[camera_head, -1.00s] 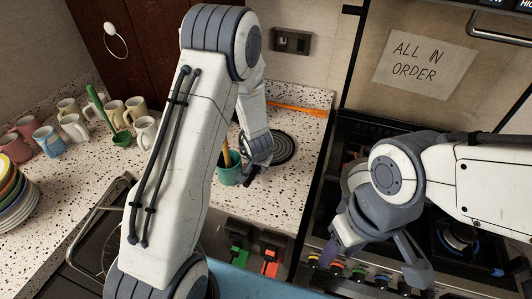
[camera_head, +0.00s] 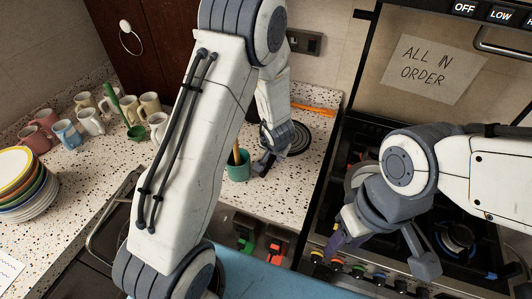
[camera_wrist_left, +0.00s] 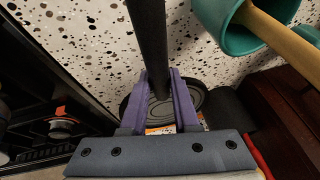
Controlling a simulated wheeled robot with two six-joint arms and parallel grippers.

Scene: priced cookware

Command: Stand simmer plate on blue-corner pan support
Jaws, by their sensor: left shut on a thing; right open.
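The simmer plate (camera_head: 299,138) is a dark ringed disc at the back right of the speckled counter. My left gripper (camera_head: 263,164) is just in front of it, beside the teal cup. In the left wrist view my left gripper (camera_wrist_left: 160,90) is shut on a dark handle (camera_wrist_left: 150,40), with the simmer plate's ringed disc (camera_wrist_left: 215,102) behind the fingers. I cannot tell whether the disc touches the counter. My right gripper (camera_head: 385,252) is open and empty over the stove front. A blue mark (camera_head: 497,272) shows at a support corner (camera_head: 470,262) at front right of the stove.
A teal cup (camera_head: 238,168) with a wooden handle stands close to my left gripper. An orange utensil (camera_head: 314,109) lies at the counter's back. Several mugs (camera_head: 92,121) and stacked plates (camera_head: 35,205) are at the left. Coloured stove knobs (camera_head: 358,271) line the stove front.

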